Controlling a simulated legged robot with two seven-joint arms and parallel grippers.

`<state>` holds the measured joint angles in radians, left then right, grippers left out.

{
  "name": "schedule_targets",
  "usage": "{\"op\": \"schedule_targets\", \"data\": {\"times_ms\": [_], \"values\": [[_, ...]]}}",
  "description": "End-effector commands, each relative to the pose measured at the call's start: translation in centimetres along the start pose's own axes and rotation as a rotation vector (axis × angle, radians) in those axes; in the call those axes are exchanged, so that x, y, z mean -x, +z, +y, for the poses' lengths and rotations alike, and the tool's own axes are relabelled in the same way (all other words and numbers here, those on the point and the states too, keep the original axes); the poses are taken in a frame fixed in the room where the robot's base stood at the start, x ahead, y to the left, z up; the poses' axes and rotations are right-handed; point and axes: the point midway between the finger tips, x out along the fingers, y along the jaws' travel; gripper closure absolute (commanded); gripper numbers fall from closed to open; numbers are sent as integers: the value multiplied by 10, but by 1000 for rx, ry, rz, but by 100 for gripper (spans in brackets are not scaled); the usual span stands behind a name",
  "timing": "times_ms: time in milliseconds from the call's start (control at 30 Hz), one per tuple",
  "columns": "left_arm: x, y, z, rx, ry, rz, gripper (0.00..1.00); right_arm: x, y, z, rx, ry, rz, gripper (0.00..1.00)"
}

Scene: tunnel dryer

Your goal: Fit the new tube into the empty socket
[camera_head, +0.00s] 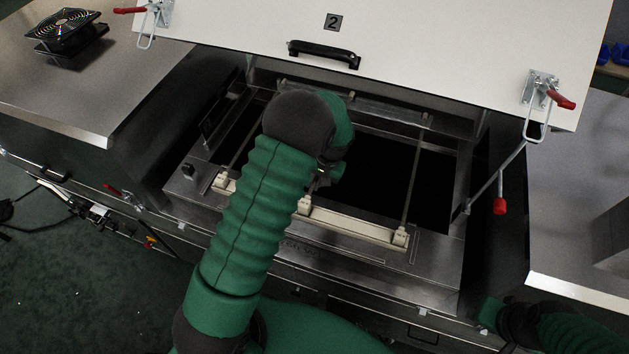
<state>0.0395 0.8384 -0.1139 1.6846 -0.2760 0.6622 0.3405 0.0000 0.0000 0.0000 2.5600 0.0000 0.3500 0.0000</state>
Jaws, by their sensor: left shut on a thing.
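My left gripper (323,177) is over the dark opening of the dryer, mostly hidden behind my own green arm. It is shut on a thin piece, which I take to be the new tube; the arm hides nearly all of it. Just below the gripper is the middle near socket (304,205) on a pale rail (350,222). I cannot tell whether the tube touches it. One tube (240,140) spans the opening at left and another (412,180) at right, each between near and far sockets. My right gripper (490,314) is low at the right edge of the dryer, its jaws unclear.
The white lid (400,45) marked 2 stands raised behind the opening, with red-handled clamps (545,93) at its sides. A black fan (66,33) sits on the left steel top (70,90). The right steel top (575,230) is largely clear.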

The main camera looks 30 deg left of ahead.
Motion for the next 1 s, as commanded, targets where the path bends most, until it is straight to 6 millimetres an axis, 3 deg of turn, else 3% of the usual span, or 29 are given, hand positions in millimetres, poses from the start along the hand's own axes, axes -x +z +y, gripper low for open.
{"op": "schedule_targets", "data": {"times_ms": [467, 500, 667, 1000], "values": [[-12, 0, 3, 0, 0, 0, 100, -8, 2, 0, 0, 0, 0, 64], [-12, 0, 3, 0, 0, 0, 85, -7, 2, 0, 0, 0, 0, 64], [-11, 0, 3, 0, 0, 0, 64, -7, 2, 0, 0, 0, 0, 64], [-9, 0, 3, 0, 0, 0, 63, -8, 2, 0, 0, 0, 0, 64]]}}
